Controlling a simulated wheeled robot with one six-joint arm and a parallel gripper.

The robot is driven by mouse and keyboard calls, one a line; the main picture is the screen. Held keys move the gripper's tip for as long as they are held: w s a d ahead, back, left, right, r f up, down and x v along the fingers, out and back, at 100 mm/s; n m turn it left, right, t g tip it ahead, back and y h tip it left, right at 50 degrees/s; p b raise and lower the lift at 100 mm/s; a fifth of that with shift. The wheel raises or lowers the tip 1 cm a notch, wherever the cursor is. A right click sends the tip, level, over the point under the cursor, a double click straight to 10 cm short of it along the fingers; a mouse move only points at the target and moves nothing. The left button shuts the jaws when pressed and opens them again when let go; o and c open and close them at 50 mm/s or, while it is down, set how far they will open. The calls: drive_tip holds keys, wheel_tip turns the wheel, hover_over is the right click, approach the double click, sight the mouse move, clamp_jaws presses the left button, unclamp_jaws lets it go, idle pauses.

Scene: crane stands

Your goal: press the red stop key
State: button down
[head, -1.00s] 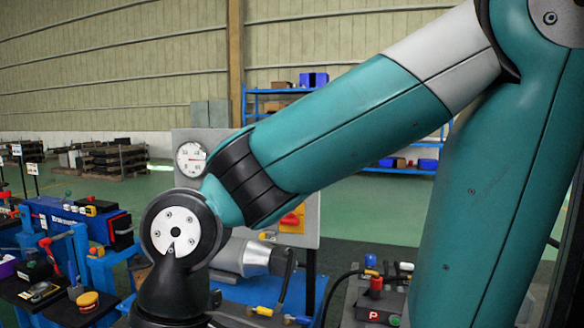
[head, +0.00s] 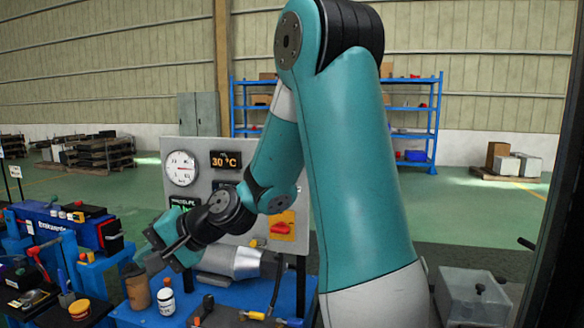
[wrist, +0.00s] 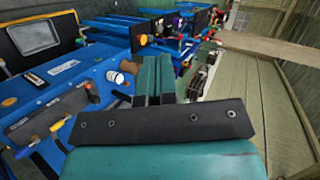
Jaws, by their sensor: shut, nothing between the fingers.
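No key that I can clearly tell as the red stop key shows. A red rotary handle (head: 281,229) sits on a yellow plate on the grey gauge panel (head: 212,160), partly behind my arm. My gripper (head: 152,252) is shut and empty, in the left half of the head view. It appears in front of the panel's lower left, above the blue bench (head: 240,298). In the wrist view, the gripper's fingers (wrist: 153,80) lie together and point away over the bench and floor.
A brown cup (head: 137,290) and a white bottle (head: 166,299) stand on the bench below the gripper. A metal motor or pump (head: 228,262) lies behind. A black box with a yellow-topped button (head: 79,309) is at lower left. A clear container (head: 468,294) stands at right.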

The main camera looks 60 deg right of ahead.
drive_tip(key=w+d+r+m+t+h+p, duration=0.1)
drive_tip(key=d+m+t+h, duration=0.1)
drive_tip(key=d+m, duration=0.3)
drive_tip(key=w+d+r+m+t+h+p, duration=0.1)
drive_tip(key=d+r+m+t+h, duration=0.1)
drive_tip(key=d, duration=0.6)
drive_tip(key=s+d+m+h+p, duration=0.1)
drive_tip(key=s+d+m+h, duration=0.1)
drive_tip(key=d, duration=0.5)
drive_tip(key=s+d+m+h, duration=0.2)
drive_tip(key=d+m+h, duration=0.3)
drive_tip(key=d+m, duration=0.2)
drive_tip(key=s+d+m+h+p, duration=0.1)
drive_tip(key=s+d+m+h, duration=0.2)
drive_tip(key=d+m, duration=0.2)
drive_tip(key=shift+d+r+t+p, duration=0.3)
drive_tip(key=shift+d+r+t, duration=0.1)
drive_tip(key=shift+d, duration=0.85)
drive_tip(key=w+d+p, duration=0.2)
drive_tip(key=d+p, duration=0.3)
drive_tip(key=d, duration=0.3)
drive_tip(key=shift+w+d, duration=0.2)
drive_tip(key=shift+d, duration=0.05)
